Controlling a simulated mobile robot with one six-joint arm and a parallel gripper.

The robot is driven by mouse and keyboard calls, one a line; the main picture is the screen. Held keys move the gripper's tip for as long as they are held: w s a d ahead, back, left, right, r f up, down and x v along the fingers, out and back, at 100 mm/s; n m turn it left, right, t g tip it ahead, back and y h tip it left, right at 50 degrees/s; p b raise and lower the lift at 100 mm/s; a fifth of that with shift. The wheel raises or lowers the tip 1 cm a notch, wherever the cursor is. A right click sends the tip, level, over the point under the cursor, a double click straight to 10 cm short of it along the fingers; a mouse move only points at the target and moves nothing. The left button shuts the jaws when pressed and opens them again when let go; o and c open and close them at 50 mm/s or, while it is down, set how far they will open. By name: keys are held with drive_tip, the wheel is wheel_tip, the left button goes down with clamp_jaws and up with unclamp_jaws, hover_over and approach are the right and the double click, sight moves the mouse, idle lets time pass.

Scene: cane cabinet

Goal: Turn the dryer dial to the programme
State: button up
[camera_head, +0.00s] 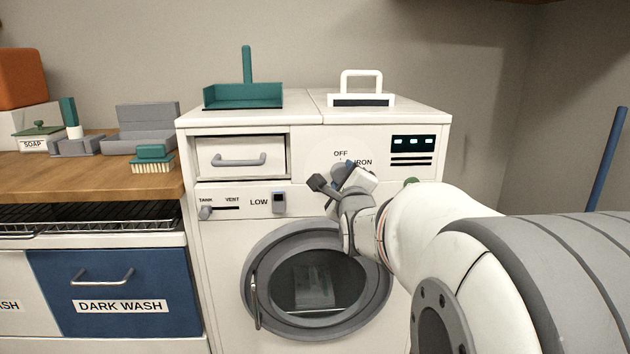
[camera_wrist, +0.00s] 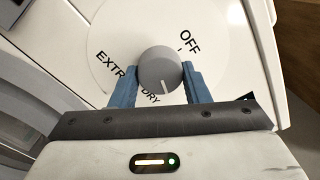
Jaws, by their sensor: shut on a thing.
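The grey round dial (camera_wrist: 158,68) sits on a pale disc (camera_wrist: 105,32) on the dryer's front panel. My gripper (camera_wrist: 160,82) is shut on the dial, with one blue finger on each side of it. The dial's white pointer line faces the bottom of the wrist view, just right of the end of the "EXTRA DRY" label (camera_wrist: 125,77). The "OFF" label (camera_wrist: 190,41) is at upper right. In the head view my gripper (camera_head: 340,180) covers most of the dial; "OFF" and "IRON" show around it. Other labels are hidden.
The dryer (camera_head: 222,260) has a round door (camera_head: 262,255), a drawer (camera_head: 240,157), a slider (camera_head: 206,212) and a switch (camera_head: 279,202). A teal dustpan (camera_head: 243,95) and a white-handled item (camera_head: 361,90) stand on top. The wooden counter (camera_head: 90,180) holds several items at left.

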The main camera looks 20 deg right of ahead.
idle(0.3)
drive_tip(key=o, duration=1)
drive_tip(key=shift+p+v, duration=0.75)
drive_tip(key=shift+v, duration=3.2)
